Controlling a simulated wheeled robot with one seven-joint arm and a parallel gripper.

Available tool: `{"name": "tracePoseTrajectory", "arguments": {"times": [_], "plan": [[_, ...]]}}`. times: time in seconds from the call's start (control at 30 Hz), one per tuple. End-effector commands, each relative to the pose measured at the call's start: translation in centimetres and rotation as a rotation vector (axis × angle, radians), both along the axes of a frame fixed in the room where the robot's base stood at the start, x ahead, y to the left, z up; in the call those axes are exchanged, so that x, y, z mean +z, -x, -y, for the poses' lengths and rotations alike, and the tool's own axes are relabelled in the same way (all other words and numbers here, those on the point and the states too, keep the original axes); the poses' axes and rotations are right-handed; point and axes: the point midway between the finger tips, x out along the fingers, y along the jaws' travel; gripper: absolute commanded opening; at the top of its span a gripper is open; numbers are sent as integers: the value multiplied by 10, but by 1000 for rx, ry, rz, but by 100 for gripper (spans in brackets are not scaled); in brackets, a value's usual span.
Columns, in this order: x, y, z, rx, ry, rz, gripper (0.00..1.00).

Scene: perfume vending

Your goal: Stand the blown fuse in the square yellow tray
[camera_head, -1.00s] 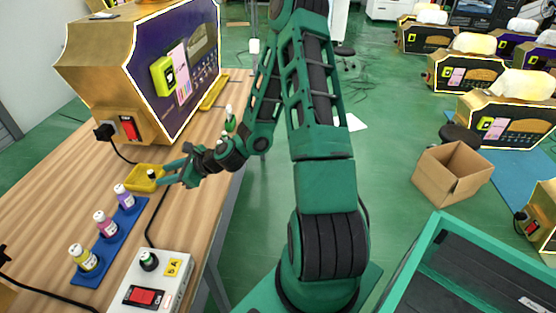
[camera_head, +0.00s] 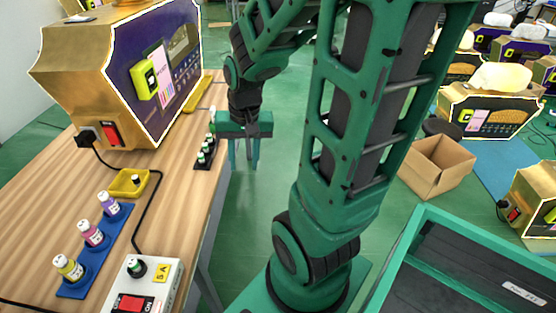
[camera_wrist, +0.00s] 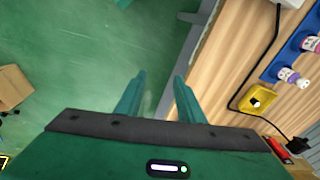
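The square yellow tray (camera_head: 118,191) lies on the wooden table in front of the gold machine. A small dark-topped fuse (camera_head: 135,179) is inside the tray and looks upright, with nothing holding it. The tray (camera_wrist: 267,92) and the fuse (camera_wrist: 255,103) also show at the right of the wrist view. My gripper (camera_head: 243,160) is off to the right of the tray, beyond the table's edge, with its fingers pointing down. In the wrist view its fingers (camera_wrist: 158,98) are apart with nothing between them.
A grey switch box (camera_head: 155,290) with a green-banded fuse (camera_head: 137,267) in its socket stands at the front. A blue rack (camera_head: 88,262) holds perfume bottles. A dark rack (camera_head: 203,163) of green fuses sits near the table's right edge. A black cable runs beside the tray.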

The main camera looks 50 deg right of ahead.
Motion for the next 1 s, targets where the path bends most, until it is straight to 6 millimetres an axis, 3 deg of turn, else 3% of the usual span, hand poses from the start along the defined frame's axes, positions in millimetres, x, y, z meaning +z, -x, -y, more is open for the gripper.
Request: {"name": "tracePoseTrajectory", "arguments": {"times": [0.03,0.2,0.4,1.0], "plan": [[13,16,3,32,18,-12,35],[43,74,9,133,26,-84,35],[58,114,7,197,-1,-123,35],[60,121,5,211,-10,-133,35]]}}
